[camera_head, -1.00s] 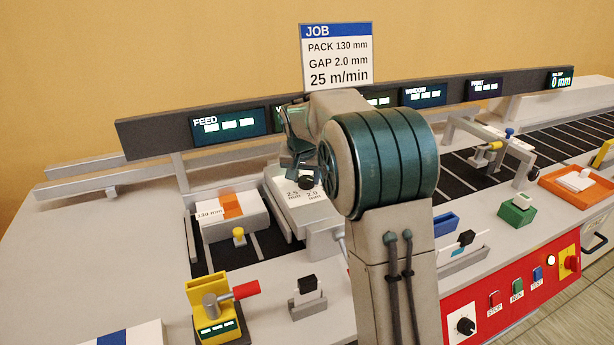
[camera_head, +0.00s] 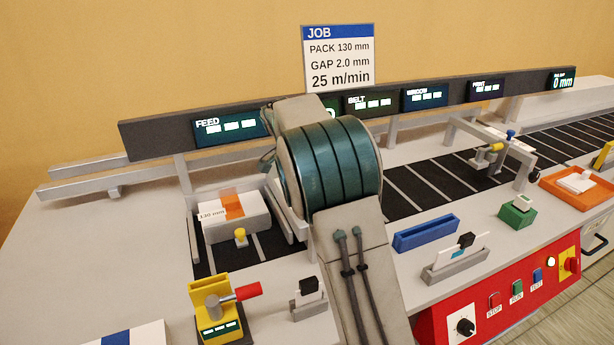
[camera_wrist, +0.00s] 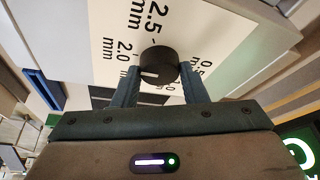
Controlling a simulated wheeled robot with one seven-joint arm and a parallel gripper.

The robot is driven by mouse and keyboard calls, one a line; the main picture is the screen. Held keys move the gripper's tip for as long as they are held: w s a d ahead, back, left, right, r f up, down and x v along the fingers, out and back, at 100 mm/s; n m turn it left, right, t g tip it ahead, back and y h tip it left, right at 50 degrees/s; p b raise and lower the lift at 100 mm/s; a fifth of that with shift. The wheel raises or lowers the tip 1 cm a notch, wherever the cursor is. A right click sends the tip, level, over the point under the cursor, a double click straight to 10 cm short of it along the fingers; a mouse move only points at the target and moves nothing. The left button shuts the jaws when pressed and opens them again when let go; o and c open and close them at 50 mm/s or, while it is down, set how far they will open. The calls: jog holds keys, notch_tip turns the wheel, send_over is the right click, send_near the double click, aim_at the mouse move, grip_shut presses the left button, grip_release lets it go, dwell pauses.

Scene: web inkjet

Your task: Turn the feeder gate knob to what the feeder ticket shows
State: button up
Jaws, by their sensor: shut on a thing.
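A round black knob (camera_wrist: 158,62) with a short white mark sits on a white scale plate (camera_wrist: 190,30) in the wrist view. The plate reads 2.5 mm, 2.0 mm and a partly covered 0.5. The mark lies toward the left in the picture, on the 2.0 mm side; its exact setting is hard to tell. My gripper (camera_wrist: 157,70) is shut on the knob, one finger on each side. In the head view my arm hides knob and gripper. The JOB sign (camera_head: 338,60) reads PACK 130 mm, GAP 2.0 mm, 25 m/min. I cannot tell which card is the feeder ticket.
A block marked 130 mm (camera_head: 235,217) is left of my arm. A yellow device with a red handle (camera_head: 215,305) and a clipped card (camera_head: 309,295) stand in front. A blue tray (camera_head: 426,233) and red control panel (camera_head: 500,300) are to the right.

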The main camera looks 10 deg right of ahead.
dwell(0.4)
jog(key=o, duration=1)
jog(key=shift+a, duration=0.1)
jog(key=shift+c, duration=0.2)
jog(key=shift+r, duration=0.15)
jog(key=v, duration=1.3)
jog(key=shift+r+p, duration=0.25)
jog(key=shift+p, duration=0.05)
